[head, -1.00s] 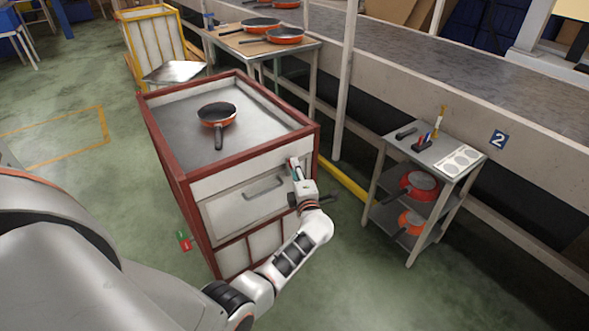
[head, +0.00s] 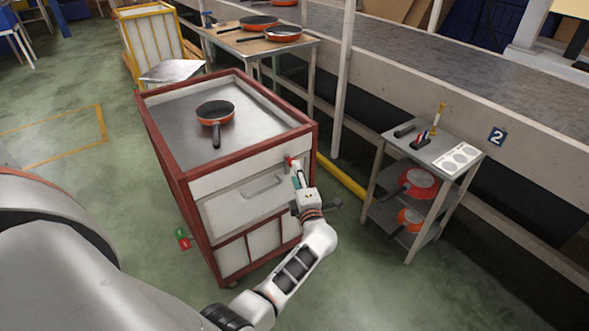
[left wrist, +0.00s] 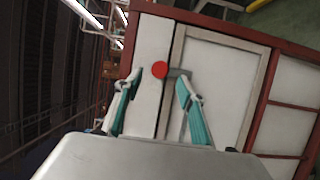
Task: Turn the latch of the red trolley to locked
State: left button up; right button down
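The red trolley (head: 185,180) is a red-framed cart with white panels and a grey top, standing in the middle of the head view. Its latch has a red round knob (head: 289,161) at the upper right of the front face. In the left wrist view the red knob (left wrist: 160,69) shows with a short grey bar (left wrist: 179,73) pointing right. My left gripper (head: 296,172) is in front of the latch. Its teal-padded fingers (left wrist: 158,92) are apart, one on each side of the latch; contact cannot be told. My right gripper is not in view.
A pan (head: 215,112) lies on the trolley top, and a drawer handle (head: 262,187) is left of the latch. A grey shelf cart (head: 408,150) with pans stands to the right. A conveyor (head: 430,70) runs behind. Green floor is open at left.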

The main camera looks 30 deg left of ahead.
pick_arm(q)
jog(key=shift+v, duration=1.65)
jog(key=shift+r, duration=0.1)
jog(key=s+d+m+t+h+p, duration=0.3)
jog(key=s+d+m+t+h, duration=0.2)
jog(key=s+d+m+h, duration=0.95)
jog(key=s+d+f+m+g+p, duration=0.1)
jog(key=s+f+m+g, duration=0.2)
jog(key=s+m, duration=0.5)
jog(key=s+d+f+m+g+p, duration=0.1)
jog(key=s+f+m+g, duration=0.3)
jog(key=s+m, duration=0.4)
jog(key=s+f+h+p, duration=0.1)
jog(key=s, duration=0.2)
jog(key=shift+f, duration=0.25)
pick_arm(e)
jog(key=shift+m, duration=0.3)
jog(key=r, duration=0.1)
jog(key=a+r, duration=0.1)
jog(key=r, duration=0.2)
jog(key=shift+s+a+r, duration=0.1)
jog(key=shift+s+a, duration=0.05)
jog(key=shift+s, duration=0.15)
pick_arm(q)
jog(key=shift+m, duration=0.25)
